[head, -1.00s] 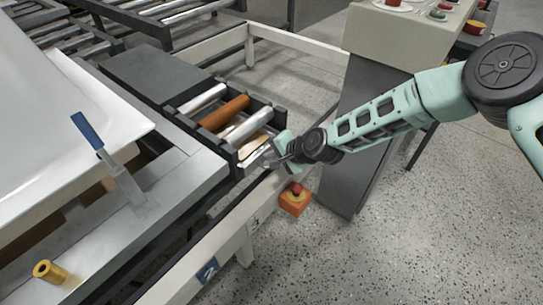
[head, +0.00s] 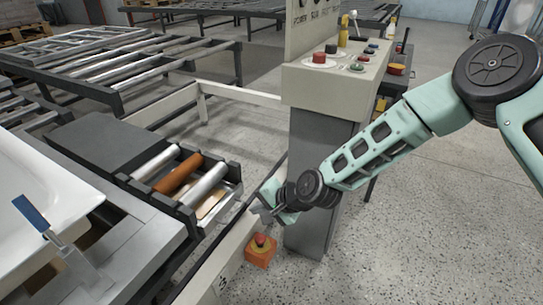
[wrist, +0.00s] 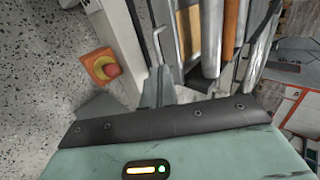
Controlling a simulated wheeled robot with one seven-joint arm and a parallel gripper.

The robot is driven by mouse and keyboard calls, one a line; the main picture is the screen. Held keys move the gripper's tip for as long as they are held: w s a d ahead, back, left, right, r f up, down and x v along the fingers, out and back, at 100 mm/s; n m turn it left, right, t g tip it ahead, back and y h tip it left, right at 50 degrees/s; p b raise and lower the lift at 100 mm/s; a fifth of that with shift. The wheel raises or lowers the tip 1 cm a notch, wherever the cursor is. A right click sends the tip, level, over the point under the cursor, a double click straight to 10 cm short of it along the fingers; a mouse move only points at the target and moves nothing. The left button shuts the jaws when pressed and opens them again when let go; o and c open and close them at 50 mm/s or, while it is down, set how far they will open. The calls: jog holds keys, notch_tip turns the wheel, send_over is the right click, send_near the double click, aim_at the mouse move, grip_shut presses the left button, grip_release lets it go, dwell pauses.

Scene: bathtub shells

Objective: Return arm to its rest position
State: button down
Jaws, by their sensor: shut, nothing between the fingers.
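My mint-green arm comes in from the right in the head view. My gripper (head: 262,207) is at its lower left end, just right of the roller box and above the orange emergency-stop box (head: 260,252). In the wrist view the gripper's grey fingers (wrist: 158,88) are together with nothing between them. The roller box (head: 190,185) holds silver rollers and one orange-brown roller (head: 178,175). The rollers also show in the wrist view, at the upper right (wrist: 230,30).
A control console (head: 335,85) with buttons stands behind my forearm. A white bathtub shell (head: 35,190) lies at the left, with a blue-handled clamp (head: 32,212) beside it. Roller conveyors (head: 120,65) fill the back left. Speckled floor (head: 430,230) is open at the right.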

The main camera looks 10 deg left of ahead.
jog(key=s+d+r+n+g+h, duration=0.2)
jog(key=s+d+r+n+h, duration=0.3)
jog(key=s+d+r, duration=0.7)
jog(key=s+d+r+n+g+h, duration=0.1)
jog(key=s+d+r+n+h, duration=0.2)
jog(key=s+d+r+n, duration=0.8)
jog(key=s+d+r+m+p, duration=0.1)
jog(key=r+m+p, duration=0.1)
jog(key=r+p, duration=0.6)
jog(key=s+d+r+m+p, duration=0.1)
jog(key=s+r+m+p, duration=0.1)
jog(key=r+p, duration=0.7)
jog(key=shift+p, duration=1.1)
jog(key=shift+r, duration=0.1)
